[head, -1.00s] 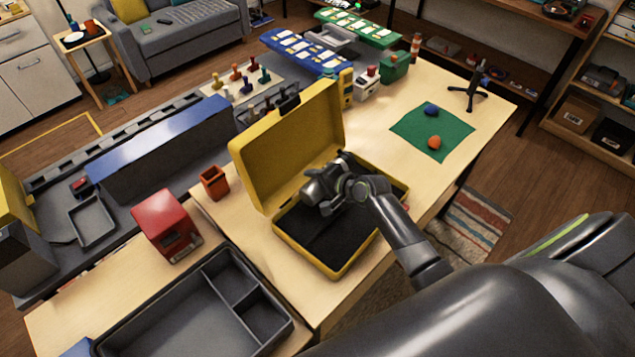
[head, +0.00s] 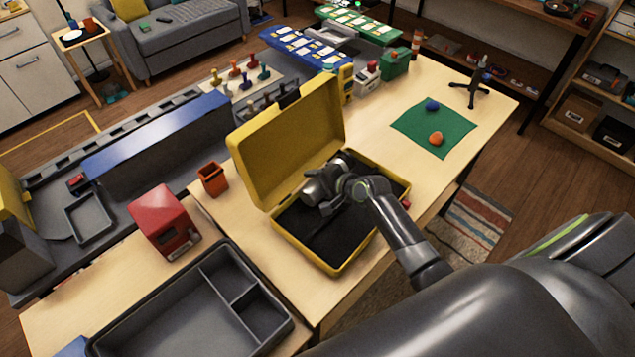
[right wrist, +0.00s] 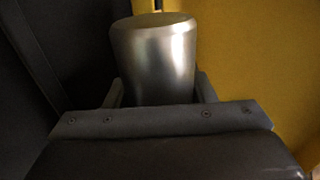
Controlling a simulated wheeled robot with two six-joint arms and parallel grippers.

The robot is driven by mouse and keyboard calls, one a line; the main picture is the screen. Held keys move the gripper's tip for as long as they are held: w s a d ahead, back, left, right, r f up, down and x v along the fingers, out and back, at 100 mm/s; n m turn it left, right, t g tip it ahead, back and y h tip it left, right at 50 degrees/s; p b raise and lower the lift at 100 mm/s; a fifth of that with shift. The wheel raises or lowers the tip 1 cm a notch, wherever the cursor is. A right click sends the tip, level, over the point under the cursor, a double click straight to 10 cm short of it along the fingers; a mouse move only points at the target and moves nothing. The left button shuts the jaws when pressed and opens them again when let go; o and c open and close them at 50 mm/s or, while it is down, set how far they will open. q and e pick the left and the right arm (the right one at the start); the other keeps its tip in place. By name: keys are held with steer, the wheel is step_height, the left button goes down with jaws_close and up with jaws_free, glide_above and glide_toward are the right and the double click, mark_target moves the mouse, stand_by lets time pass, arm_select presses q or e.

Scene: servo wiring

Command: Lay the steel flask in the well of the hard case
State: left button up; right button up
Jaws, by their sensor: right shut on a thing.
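The yellow hard case (head: 282,150) stands open on the table, its lid raised at the back and its dark well (head: 325,238) facing up. My right gripper (head: 322,194) is over the well's back part, close to the lid. In the right wrist view, the right gripper (right wrist: 157,92) is shut on the steel flask (right wrist: 152,58), a smooth silvery cylinder, with a finger on each side. The head view does not show the flask clearly behind my gripper and wrist. I cannot tell whether it touches the well floor. My left gripper is not in view.
An orange cup (head: 212,180) and a red box (head: 164,220) stand left of the case. A grey divided tray (head: 180,318) lies in front of them. A green mat (head: 408,128) with two small objects lies to the right. Bare table lies between mat and case.

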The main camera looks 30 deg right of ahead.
steer(key=shift+f+b, duration=0.3)
steer(key=shift+f, duration=0.1)
steer(key=o, duration=1.3)
steer(key=shift+o, duration=0.2)
steer(key=shift+s+f, duration=0.2)
steer(key=shift+f, duration=0.1)
steer(key=r+b+v, duration=0.1)
steer(key=v, duration=1.6)
